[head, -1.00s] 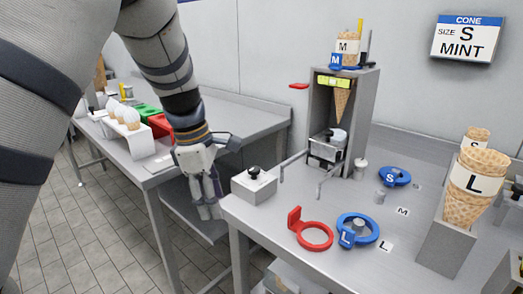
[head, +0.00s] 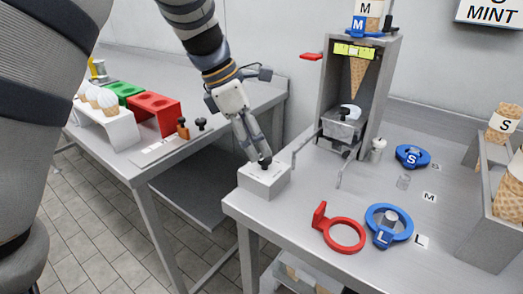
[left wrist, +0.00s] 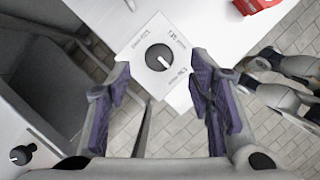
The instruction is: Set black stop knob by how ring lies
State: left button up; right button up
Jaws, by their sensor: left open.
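The black stop knob (head: 264,161) sits on a small grey box (head: 264,182) at the table's near left corner. In the left wrist view the knob (left wrist: 159,57) has a white pointer line slanting to the lower right, with small labels around it. My left gripper (head: 257,150) is open above the knob; in the wrist view its fingers (left wrist: 160,78) stand either side, and contact cannot be told. A red ring (head: 343,236) lies flat with its tab raised at the left. Blue rings marked L (head: 388,225) and S (head: 412,156) lie on the table.
A grey cone stand (head: 384,95) with a blue M holder (head: 365,26) on top is behind the box. A cone rack (head: 492,225) is at the right. Red (head: 154,110) and green racks stand on the left table. A sign is cut off, showing "S MINT".

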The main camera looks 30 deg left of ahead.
aim_at(261, 158)
pick_arm(q)
jog(key=shift+x, duration=1.85)
grip_shut()
